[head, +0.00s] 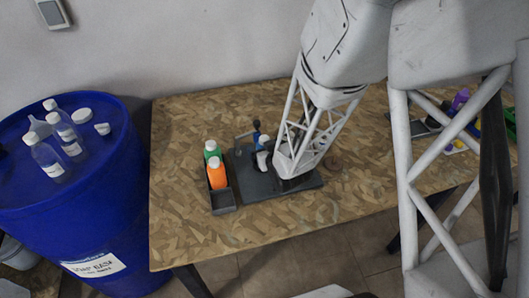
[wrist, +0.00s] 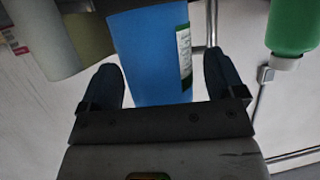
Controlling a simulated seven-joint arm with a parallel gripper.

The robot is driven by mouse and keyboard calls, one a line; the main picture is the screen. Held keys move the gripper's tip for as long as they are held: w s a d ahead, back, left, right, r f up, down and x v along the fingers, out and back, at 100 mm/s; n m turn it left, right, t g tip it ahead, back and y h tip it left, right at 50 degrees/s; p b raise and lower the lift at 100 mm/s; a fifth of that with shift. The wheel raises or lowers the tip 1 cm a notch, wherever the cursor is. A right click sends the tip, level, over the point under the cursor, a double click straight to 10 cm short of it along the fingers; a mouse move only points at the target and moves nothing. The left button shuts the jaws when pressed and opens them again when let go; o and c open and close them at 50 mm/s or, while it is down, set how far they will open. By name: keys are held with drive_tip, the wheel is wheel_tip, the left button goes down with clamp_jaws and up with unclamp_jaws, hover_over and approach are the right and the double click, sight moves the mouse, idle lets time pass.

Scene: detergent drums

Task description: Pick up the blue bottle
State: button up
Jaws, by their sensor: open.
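The blue bottle (wrist: 150,50) fills the middle of the wrist view and carries a white and green label on its right side. My gripper (wrist: 161,66) is open, with one dark finger on each side of the bottle. A narrow gap shows at the right finger; at the left finger I cannot tell touching from apart. In the head view, a small patch of the blue bottle (head: 263,141) shows at the dark rack, left of my arm's end. My gripper's fingers are hidden there.
A green bottle (head: 211,150) and an orange bottle (head: 217,174) stand in the rack's left tray (head: 224,202). A pale cylinder (wrist: 45,40) is left of the blue bottle in the wrist view. A blue drum (head: 85,215) holds several clear bottles. The table's front left (head: 180,235) is clear.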

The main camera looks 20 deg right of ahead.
sight(265, 139)
idle(0.3)
drive_tip(key=c, duration=1.2)
drive_tip(key=shift+r, duration=0.2)
drive_tip(key=shift+r, duration=0.8)
drive_tip(key=shift+s+r, duration=0.15)
drive_tip(key=shift+r, duration=0.8)
drive_tip(key=s+r, duration=0.1)
drive_tip(key=s, duration=1.4)
drive_tip(key=shift+s, duration=0.35)
drive_tip(key=shift+r, duration=0.1)
